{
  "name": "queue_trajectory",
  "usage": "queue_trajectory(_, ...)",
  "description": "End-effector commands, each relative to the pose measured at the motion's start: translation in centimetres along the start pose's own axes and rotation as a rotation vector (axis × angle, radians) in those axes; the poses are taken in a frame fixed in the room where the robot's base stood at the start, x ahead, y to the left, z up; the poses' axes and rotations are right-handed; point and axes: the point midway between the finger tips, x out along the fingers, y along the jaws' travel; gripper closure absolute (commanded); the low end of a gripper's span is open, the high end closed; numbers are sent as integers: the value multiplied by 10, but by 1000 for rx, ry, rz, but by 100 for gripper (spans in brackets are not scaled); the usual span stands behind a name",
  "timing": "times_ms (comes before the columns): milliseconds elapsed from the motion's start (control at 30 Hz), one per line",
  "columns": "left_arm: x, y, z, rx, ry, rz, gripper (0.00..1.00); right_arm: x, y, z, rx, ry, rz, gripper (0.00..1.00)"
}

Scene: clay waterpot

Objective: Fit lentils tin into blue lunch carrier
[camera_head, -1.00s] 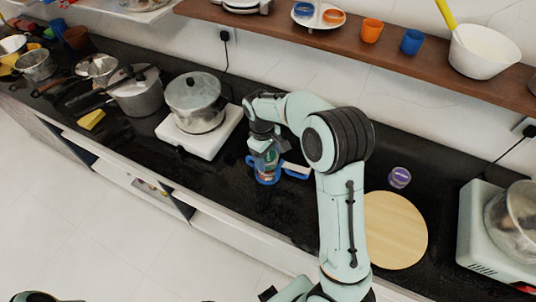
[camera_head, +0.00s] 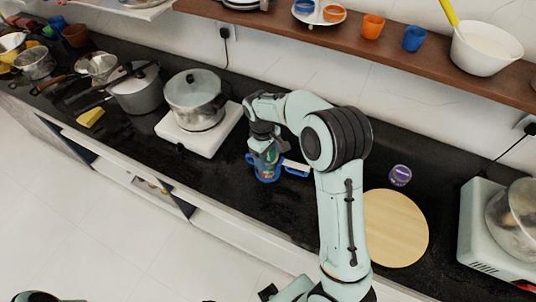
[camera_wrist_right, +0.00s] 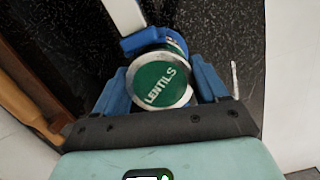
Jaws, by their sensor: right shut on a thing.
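The lentils tin (camera_wrist_right: 162,84) has a green lid marked LENTILS, facing the wrist camera. My right gripper (camera_wrist_right: 163,88) is shut on it, with a finger on each side. In the head view the right gripper (camera_head: 266,150) points down, holding the tin at the blue lunch carrier (camera_head: 267,177) on the dark counter. The carrier's blue and white handle (camera_head: 297,168) sticks out to the right. The tin's lower part seems to be within the carrier's blue frame; its base is hidden, so its seating cannot be told. My left gripper is not in view.
A pot (camera_head: 195,100) on a white hob (camera_head: 205,134) stands left of the carrier. A purple-lidded tin (camera_head: 400,175) and round wooden board (camera_head: 396,228) lie to the right. A wooden shelf (camera_head: 390,55) runs above. The counter's front edge is close to the carrier.

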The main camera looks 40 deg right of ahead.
Motion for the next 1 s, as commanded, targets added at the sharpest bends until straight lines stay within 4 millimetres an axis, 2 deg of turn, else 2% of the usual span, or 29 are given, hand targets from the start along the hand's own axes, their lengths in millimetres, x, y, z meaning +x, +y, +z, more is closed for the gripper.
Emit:
queue_trajectory(267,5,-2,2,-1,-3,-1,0,8,0,-2,0,2,0,69)
queue_trajectory(633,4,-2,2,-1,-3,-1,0,8,0,-2,0,2,0,69)
queue_trajectory(667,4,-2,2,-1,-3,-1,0,8,0,-2,0,2,0,24)
queue_trajectory(733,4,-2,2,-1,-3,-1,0,8,0,-2,0,2,0,2)
queue_trajectory(1000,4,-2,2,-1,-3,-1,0,9,0,-1,0,0,0,0)
